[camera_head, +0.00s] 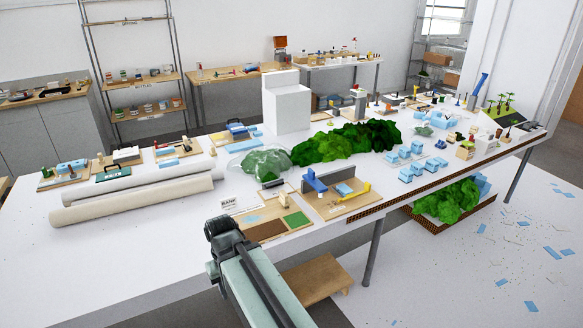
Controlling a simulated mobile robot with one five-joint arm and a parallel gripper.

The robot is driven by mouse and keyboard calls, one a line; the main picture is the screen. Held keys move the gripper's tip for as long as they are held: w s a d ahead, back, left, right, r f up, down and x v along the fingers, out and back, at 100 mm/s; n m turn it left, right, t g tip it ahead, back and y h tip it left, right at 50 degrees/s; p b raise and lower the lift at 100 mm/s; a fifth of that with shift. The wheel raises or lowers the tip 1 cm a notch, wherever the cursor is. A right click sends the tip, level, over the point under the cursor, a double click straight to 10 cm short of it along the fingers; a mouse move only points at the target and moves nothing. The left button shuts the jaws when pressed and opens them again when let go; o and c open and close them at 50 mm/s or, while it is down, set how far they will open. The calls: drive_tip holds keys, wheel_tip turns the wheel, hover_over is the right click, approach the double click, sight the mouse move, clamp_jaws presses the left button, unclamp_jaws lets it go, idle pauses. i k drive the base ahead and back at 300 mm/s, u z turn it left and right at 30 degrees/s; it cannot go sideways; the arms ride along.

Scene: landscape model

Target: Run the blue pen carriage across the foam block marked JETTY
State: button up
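My arm rises from the bottom of the view, and its dark end with my gripper (224,228) is over the front edge of the long white table. The fingers are not clear enough to show whether they are open or shut. A blue upright piece (314,181) stands on a wooden board behind my gripper to the right, beside a grey slab (347,187) and a yellow piece (357,194). It may be the blue pen carriage, but I cannot tell. I cannot read JETTY on any block. Several light-blue blocks (405,174) lie farther right.
Two pale rolls (135,205) lie there. A tray with brown and green patches (265,230), labelled BANK, is near my gripper. Green mounds (360,137) and a white box (286,105) stand behind. A wooden stool (315,278) is below the edge.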

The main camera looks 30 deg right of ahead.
sight(310, 177)
drive_tip(key=u, duration=0.05)
drive_tip(key=i, duration=1.65)
drive_tip(key=z, duration=0.7)
drive_tip(key=k, duration=0.85)
drive_tip(key=z, duration=0.2)
drive_tip(key=i, duration=0.8)
drive_tip(key=u, duration=0.1)
